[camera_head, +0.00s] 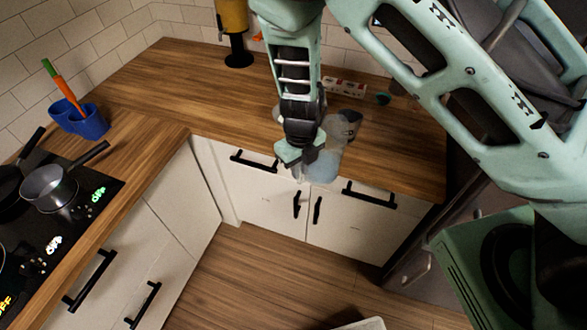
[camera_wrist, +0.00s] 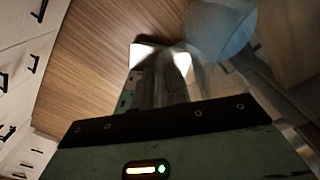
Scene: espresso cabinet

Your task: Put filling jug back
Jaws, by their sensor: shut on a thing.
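The filling jug (camera_head: 325,162) is translucent and bluish. In the head view it is at the front edge of the wooden counter, partly hidden by my gripper (camera_head: 301,160). My gripper is shut on the jug and points downward. In the wrist view the jug shows as a blurred bluish round shape (camera_wrist: 222,30) at the top right, beside my gripper's fingers (camera_wrist: 160,70). I cannot tell whether the jug touches the counter. Where the fingers meet the jug is unclear.
The wooden counter (camera_head: 215,95) has clear room at left. A yellow dispenser (camera_head: 233,18) stands at the back. White cabinets (camera_head: 262,208) with black handles are below. A pan (camera_head: 50,186) sits on the hob at left.

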